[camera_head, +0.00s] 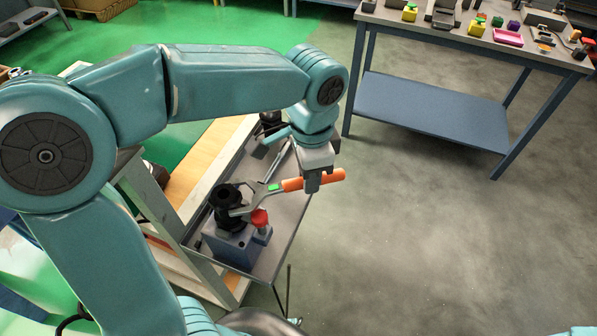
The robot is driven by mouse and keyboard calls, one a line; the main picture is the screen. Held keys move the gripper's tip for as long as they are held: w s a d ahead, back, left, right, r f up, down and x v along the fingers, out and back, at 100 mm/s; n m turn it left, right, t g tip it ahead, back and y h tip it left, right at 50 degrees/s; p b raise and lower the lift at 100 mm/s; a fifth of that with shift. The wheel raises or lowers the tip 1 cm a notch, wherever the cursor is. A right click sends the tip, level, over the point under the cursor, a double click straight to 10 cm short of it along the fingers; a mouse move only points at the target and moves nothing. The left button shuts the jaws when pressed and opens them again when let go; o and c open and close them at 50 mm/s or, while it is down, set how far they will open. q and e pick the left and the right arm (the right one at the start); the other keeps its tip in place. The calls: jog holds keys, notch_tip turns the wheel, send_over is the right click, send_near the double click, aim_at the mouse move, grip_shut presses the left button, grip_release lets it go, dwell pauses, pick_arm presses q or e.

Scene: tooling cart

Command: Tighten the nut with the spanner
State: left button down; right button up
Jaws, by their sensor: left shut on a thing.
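My left gripper (313,184) is shut on the orange handle of the spanner (293,184). The spanner lies roughly level above the cart tray (292,215), its handle reaching past the tray's right edge. Its grey head points left and is at the black nut (226,198) on top of a grey-blue block (229,243). I cannot tell whether the jaws sit fully around the nut or only beside it. My right gripper is not in view.
A grey tool (277,158) lies farther back on the tray. A workbench (440,28) with several small coloured parts stands at the back right. The floor right of the cart is clear.

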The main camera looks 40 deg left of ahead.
aim_at(336, 171)
pick_arm(q)
jog(key=shift+w+d, duration=0.25)
jog(key=shift+w, duration=0.05)
jog(key=shift+w+r, duration=0.1)
jog(key=shift+d+p, duration=0.15)
jog(key=shift+p, duration=0.2)
jog(key=shift+w+d, duration=0.5)
jog(key=shift+w, duration=0.2)
jog(key=shift+w+d+p, duration=0.1)
jog(key=shift+w+p, duration=0.05)
jog(key=shift+p, duration=0.15)
jog(key=shift+w+d, duration=0.15)
jog(key=shift+w+d+p, duration=0.35)
jog(key=shift+w+d, duration=0.1)
jog(key=shift+w, duration=0.15)
jog(key=shift+s+r+p, duration=0.15)
jog(key=shift+r+p, duration=0.25)
jog(key=shift+p, duration=0.05)
jog(key=shift+r+p, duration=0.65)
jog(key=shift+r, duration=0.1)
jog(key=shift+r+p, duration=0.75)
jog(key=shift+r, duration=0.15)
jog(key=shift+f, duration=0.1)
